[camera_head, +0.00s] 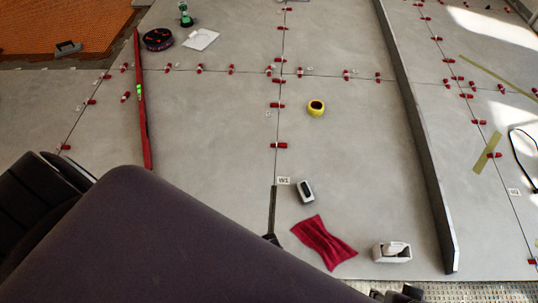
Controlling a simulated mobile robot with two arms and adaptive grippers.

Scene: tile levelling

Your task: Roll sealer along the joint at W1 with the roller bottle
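The W1 label (283,181) lies on the grey tiles beside a joint (283,120) that runs up the picture. Below the label the joint line turns wide and dark (273,208), down to a small dark piece at the edge of my large arm link. That piece may be part of my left gripper or of something it holds; I cannot tell. The link hides the rest. I cannot clearly make out the roller bottle; a small green and black bottle-like thing (185,14) stands at the far top. Dark parts at the bottom edge may be my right gripper; its fingers do not show.
A black and white device (305,191), red cloth (323,242) and white holder (392,252) lie near the joint. Yellow tape (316,107) lies right of it. Red clips dot the joints. A red level (142,110) and long grey bar (415,125) flank the area.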

